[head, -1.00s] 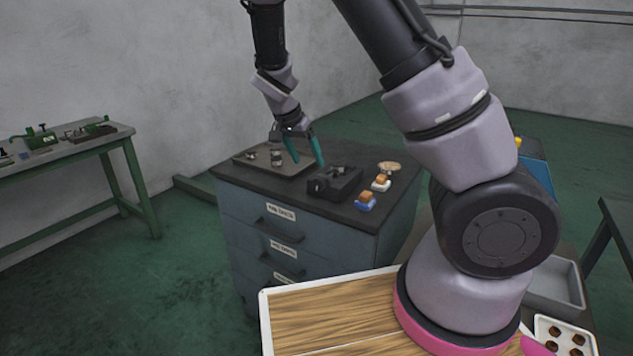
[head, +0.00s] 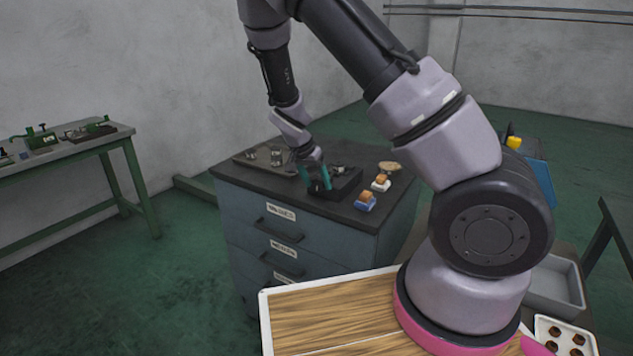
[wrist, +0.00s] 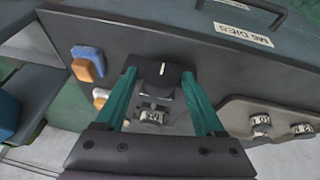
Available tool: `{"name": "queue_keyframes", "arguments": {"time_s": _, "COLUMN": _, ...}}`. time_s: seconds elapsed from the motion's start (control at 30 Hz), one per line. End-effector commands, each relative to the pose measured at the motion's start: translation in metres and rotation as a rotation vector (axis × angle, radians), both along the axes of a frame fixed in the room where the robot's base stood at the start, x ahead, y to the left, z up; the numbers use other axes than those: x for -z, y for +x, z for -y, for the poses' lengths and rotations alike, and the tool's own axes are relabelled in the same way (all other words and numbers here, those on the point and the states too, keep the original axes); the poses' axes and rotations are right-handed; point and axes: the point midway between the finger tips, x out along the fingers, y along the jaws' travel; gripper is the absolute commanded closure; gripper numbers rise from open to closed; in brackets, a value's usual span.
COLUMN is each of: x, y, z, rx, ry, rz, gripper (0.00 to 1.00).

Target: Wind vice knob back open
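The black vice (head: 345,186) sits on top of the grey-blue drawer cabinet. Its dark round knob (wrist: 161,77), with a white line on it, faces the cabinet's front side. My gripper (head: 315,182) is over the knob end of the vice. In the wrist view my gripper's two green fingers (wrist: 159,74) stand apart, one on each side of the knob. I cannot tell whether the fingers touch it. A small metal cylinder with a marking (wrist: 153,116) shows at the vice behind the knob.
A tray (head: 240,160) with metal cylinders (head: 276,156) lies beside the vice on the left. A green-legged bench (head: 125,140) stands far left.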

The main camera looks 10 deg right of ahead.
Motion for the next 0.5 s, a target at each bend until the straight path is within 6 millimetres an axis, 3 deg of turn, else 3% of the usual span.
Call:
{"name": "queue_keyframes", "arguments": {"time_s": 0.03, "x": -0.0001, "y": 0.0000, "z": 0.0000, "rx": 0.000, "ry": 0.000, "rz": 0.000, "gripper": 0.54}}
{"name": "queue_keyframes", "arguments": {"time_s": 0.1, "x": -0.0002, "y": 0.0000, "z": -0.0001, "rx": 0.000, "ry": 0.000, "rz": 0.000, "gripper": 0.80}}
{"name": "queue_keyframes", "arguments": {"time_s": 0.17, "x": -0.0002, "y": 0.0001, "z": -0.0001, "rx": 0.000, "ry": 0.000, "rz": 0.000, "gripper": 1.00}}
{"name": "queue_keyframes", "arguments": {"time_s": 0.5, "x": 0.0001, "y": 0.0013, "z": -0.0011, "rx": 0.000, "ry": -0.034, "rz": -0.032, "gripper": 1.00}}
